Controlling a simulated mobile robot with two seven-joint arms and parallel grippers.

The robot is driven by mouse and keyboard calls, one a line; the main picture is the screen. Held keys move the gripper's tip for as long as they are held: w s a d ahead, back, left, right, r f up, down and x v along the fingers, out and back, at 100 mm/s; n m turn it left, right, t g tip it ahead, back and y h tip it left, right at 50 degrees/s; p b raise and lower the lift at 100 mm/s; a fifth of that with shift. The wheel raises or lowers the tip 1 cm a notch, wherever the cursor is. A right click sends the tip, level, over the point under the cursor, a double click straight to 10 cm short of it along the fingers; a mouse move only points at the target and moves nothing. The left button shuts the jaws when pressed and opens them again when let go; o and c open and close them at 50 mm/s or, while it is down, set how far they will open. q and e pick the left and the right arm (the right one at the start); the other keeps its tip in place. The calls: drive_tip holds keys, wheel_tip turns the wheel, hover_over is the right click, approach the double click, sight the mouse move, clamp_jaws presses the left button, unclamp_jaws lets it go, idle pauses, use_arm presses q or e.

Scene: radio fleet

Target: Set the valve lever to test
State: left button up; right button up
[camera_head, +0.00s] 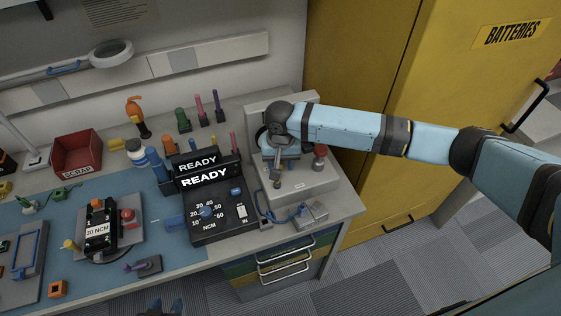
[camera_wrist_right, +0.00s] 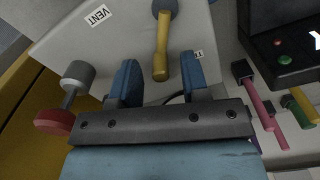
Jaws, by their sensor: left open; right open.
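The valve lever (camera_wrist_right: 161,48) is a brass-yellow bar on a grey round pivot in the right wrist view. Its free end lies between the two blue fingers of my right gripper (camera_wrist_right: 160,70), which is open; contact cannot be made out. A VENT label (camera_wrist_right: 97,15) is left of the pivot. Another label (camera_wrist_right: 198,54), mostly hidden, shows by the right-hand finger. In the head view my right gripper (camera_head: 281,155) is over the grey valve panel (camera_head: 312,188) and hides much of it. My left gripper (camera_head: 166,308) shows only its tips at the bottom edge, open.
A red knob (camera_wrist_right: 53,122) on a grey stem stands beside the right gripper; pens (camera_wrist_right: 258,98) stand on the other side. The black READY tester (camera_head: 225,215) is left of the valve panel. A yellow cabinet (camera_head: 362,55) stands behind my right arm.

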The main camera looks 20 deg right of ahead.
drive_tip(key=shift+f, duration=0.1)
clamp_jaws()
drive_tip(key=shift+a+r+p, duration=0.1)
drive_tip(key=shift+r+p, duration=0.1)
drive_tip(key=shift+p, duration=0.15)
drive_tip(key=n+p, duration=0.1)
drive_tip(key=a+n+p, duration=0.1)
drive_tip(key=p, duration=0.1)
drive_tip(key=n+p, duration=0.1)
drive_tip(key=shift+w+a+n, duration=0.15)
drive_tip(key=shift+w+n, duration=0.1)
drive_tip(key=shift+n, duration=0.05)
drive_tip(key=shift+a+f+n+p, duration=0.15)
drive_tip(key=shift+n+p, duration=0.15)
drive_tip(key=shift+n, duration=0.1)
unclamp_jaws()
